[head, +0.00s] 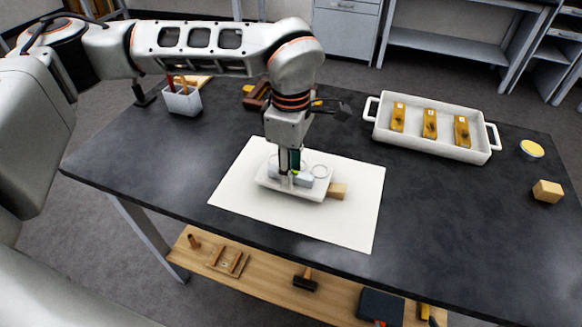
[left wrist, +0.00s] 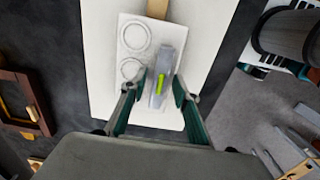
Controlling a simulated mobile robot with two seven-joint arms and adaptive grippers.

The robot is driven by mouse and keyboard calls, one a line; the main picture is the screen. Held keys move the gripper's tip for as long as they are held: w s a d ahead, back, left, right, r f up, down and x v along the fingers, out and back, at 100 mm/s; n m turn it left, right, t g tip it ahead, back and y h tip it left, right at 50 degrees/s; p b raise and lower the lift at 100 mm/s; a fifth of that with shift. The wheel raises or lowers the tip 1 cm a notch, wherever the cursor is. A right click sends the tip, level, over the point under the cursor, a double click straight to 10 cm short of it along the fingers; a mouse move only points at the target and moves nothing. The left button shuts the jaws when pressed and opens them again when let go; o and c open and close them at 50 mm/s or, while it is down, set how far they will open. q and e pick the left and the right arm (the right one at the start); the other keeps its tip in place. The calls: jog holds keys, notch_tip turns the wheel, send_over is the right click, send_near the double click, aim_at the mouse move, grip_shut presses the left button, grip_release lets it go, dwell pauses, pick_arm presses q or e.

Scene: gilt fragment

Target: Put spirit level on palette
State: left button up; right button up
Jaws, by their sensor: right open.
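The spirit level (left wrist: 166,62), a grey bar with a bright green vial, lies on the white palette (left wrist: 135,18), on the side away from its two round rings. In the head view the level (head: 303,180) is partly hidden behind my fingers, and the palette (head: 318,194) rests on a white sheet. My left gripper (left wrist: 158,84) points down over the palette, one finger on each side of the level, and looks open with small gaps beside it. It also shows in the head view (head: 290,172). My right gripper is in neither view.
A wooden block (head: 338,191) sits at the palette's right end on the white sheet (head: 350,225). A white tray (head: 441,153) with 3 yellow-brown pieces stands at the back right. A holder (head: 182,102) with tools stands back left.

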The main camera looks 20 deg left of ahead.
pick_arm(q)
jog(key=shift+r, duration=0.15)
notch_tip(320, 180, up, 12)
dwell(0.6)
jog(key=shift+s, duration=0.1)
